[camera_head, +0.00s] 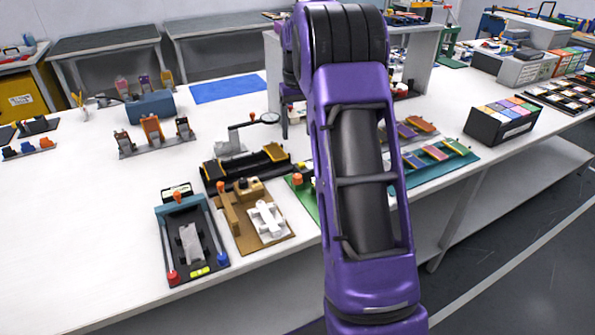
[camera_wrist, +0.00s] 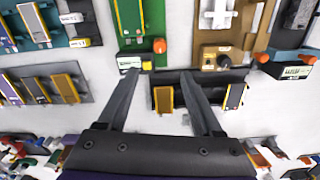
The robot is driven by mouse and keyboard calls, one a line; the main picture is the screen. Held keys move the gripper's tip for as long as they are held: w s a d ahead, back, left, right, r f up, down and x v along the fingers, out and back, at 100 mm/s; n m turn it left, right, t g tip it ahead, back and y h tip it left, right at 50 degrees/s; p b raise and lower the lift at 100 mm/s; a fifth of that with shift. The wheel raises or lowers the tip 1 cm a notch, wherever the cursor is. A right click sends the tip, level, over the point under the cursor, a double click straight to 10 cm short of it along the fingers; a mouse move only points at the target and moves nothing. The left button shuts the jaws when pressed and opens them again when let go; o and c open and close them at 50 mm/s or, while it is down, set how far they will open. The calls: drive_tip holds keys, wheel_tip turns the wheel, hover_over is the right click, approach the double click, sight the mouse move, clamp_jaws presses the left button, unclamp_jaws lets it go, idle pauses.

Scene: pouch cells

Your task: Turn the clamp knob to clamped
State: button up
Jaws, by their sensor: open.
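Several orange knobs show, and I cannot tell which is the clamp knob. One orange knob (camera_wrist: 158,45) stands at the end of a green board (camera_wrist: 128,18), just beyond my open, empty gripper (camera_wrist: 159,74) in the wrist view. In the head view this knob (camera_head: 297,179) is beside my arm, which hides much of the green board and my gripper. A dark fixture with blue edges (camera_head: 218,262) carries a grey pouch-like piece and an orange knob (camera_head: 177,197).
A black tray (camera_wrist: 173,77) with yellow-edged pieces lies below my fingers. A teal board (camera_head: 440,170) with coloured pieces is right of my arm. A magnifier stand (camera_head: 232,143) rises behind the fixtures.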

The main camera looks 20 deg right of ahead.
sight(297, 175)
wheel_tip(297, 175, down, 15)
drive_tip(key=shift+r+b, duration=0.1)
drive_tip(key=shift+b, duration=0.75)
clamp_jaws()
